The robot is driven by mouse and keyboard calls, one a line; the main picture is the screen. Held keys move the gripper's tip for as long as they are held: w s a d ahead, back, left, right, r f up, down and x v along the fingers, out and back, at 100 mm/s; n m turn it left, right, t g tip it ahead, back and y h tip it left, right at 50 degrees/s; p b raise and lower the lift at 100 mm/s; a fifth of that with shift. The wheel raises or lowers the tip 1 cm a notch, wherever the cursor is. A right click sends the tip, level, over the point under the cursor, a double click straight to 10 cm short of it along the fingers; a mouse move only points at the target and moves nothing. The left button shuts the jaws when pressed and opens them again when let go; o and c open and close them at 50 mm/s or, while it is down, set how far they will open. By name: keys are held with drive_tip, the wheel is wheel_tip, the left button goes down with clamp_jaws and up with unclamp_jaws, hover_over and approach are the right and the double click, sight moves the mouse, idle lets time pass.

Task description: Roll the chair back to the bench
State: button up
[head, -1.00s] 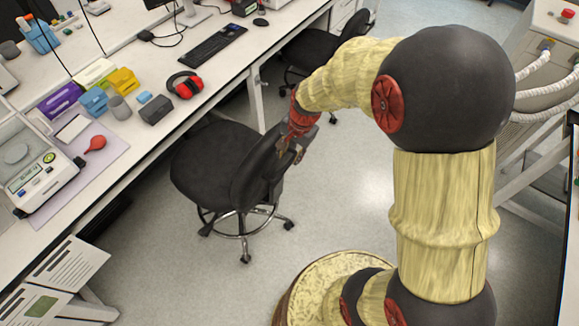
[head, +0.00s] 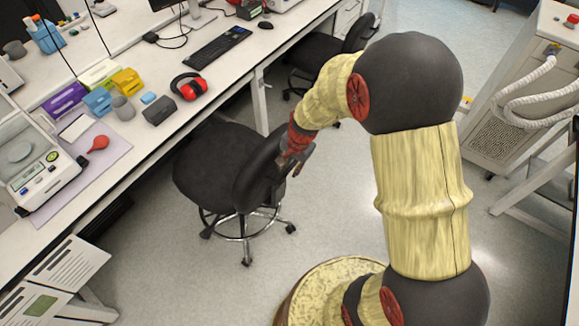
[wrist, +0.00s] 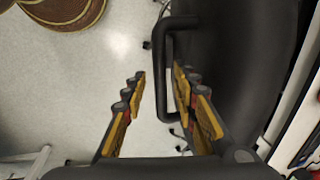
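The black chair (head: 215,165) stands on the floor beside the long white bench (head: 160,145), its seat near the bench's front edge and its backrest toward my arm. My gripper (head: 294,165) is at the back of the backrest in the head view, where its fingers are hard to make out. In the wrist view my gripper (wrist: 160,95) is open, its fingers apart on either side of a black handle bar (wrist: 163,75) on the backrest (wrist: 235,70). The right finger lies between bar and backrest; contact with the bar cannot be told.
A second dark chair (head: 318,50) stands farther along the bench. Red earmuffs (head: 188,87), a keyboard (head: 217,47) and a scale (head: 40,165) lie on the bench. A cabinet with hoses (head: 510,125) stands at right. Floor between is clear.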

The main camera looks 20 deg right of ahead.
drive_tip(key=c, duration=0.6)
clamp_jaws()
